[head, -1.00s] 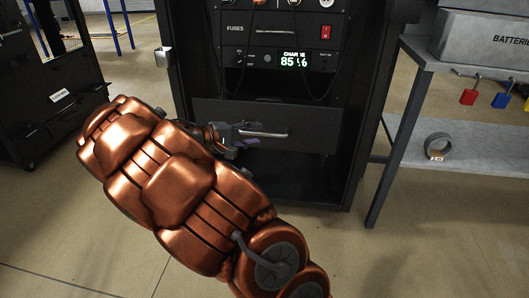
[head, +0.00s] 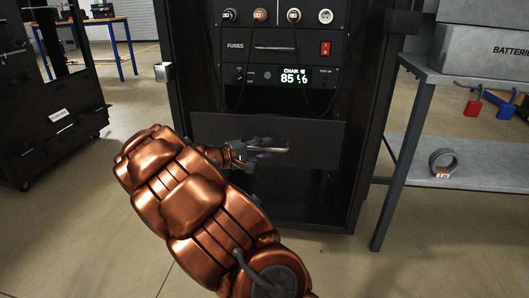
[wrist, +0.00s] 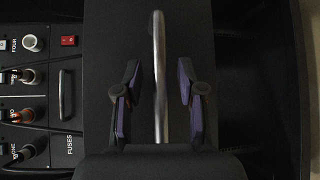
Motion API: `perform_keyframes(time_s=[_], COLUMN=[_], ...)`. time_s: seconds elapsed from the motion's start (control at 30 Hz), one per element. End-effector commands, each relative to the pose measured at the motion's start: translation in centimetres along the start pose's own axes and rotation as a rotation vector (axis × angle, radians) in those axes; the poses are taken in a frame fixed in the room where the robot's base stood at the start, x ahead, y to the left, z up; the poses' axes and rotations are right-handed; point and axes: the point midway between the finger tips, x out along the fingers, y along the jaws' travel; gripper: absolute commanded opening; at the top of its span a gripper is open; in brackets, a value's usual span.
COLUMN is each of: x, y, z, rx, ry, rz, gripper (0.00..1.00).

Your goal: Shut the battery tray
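The battery tray (head: 310,130) is a plain dark drawer front low in the black rack, below the charge display. It has a horizontal metal handle (head: 270,149), and its front appears to stand out a little from the rack. My gripper (head: 262,154) is at the left part of this handle in the head view. In the wrist view the handle (wrist: 159,80) runs between the two purple-padded fingers of my gripper (wrist: 157,98). The fingers are apart, with a gap on each side of the bar. Part of the handle is hidden behind my gripper in the head view.
A metal shelf (head: 470,165) with a battery case and padlocks stands right. A dark cabinet (head: 55,120) stands left. An open bay lies under the tray.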

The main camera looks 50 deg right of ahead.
Motion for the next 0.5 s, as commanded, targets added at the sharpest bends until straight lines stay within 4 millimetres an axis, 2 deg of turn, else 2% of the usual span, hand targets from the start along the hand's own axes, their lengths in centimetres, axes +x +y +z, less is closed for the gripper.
perform_keyframes(time_s=[0.33, 0.5], x=[0.42, 0.41], y=[0.01, -0.01], z=[0.01, 0.00], rx=[-0.001, -0.001], ry=[0.000, 0.000], rz=[0.000, 0.000], gripper=[0.39, 0.22])
